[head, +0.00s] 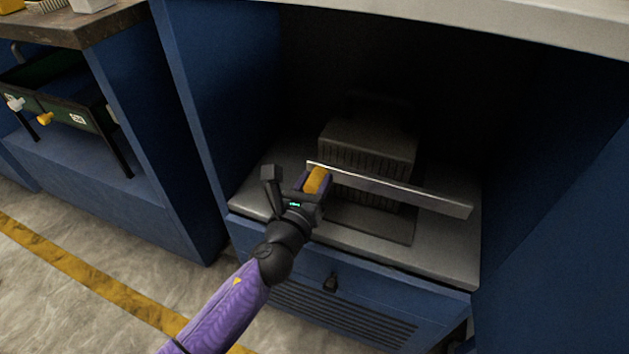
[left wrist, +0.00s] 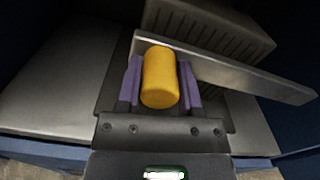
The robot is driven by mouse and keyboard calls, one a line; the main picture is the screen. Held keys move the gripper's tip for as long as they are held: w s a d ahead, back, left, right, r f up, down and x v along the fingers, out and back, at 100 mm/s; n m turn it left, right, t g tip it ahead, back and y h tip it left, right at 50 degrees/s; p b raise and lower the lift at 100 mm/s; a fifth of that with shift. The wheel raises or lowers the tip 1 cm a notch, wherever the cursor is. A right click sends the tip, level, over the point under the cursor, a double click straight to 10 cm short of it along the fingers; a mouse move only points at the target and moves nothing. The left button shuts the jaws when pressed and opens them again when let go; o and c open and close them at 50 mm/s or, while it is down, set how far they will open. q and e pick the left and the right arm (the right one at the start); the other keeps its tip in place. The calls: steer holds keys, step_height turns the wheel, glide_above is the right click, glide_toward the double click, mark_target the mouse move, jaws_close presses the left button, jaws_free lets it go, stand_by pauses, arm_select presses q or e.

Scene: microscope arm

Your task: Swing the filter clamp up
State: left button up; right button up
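The filter clamp is a flat metal bar (head: 410,193) with a yellow handle (head: 316,180) at its left end. The bar lies across the front of a dark ribbed box (head: 367,146) and slopes down to the right. My left gripper (head: 314,181) is at the handle. In the left wrist view, the yellow handle (left wrist: 158,82) sits between the purple fingers, which appear to press on both sides of it. The bar (left wrist: 240,77) runs off to the right there. My right gripper is not in view.
The box stands on a grey shelf (head: 262,190) inside a dark, open blue cabinet with side walls close on both sides. A light countertop (head: 500,22) overhangs it. Another bench (head: 90,25) stands at the left.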

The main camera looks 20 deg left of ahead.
arm_select(q)
jaws_close()
stand_by(1.0)
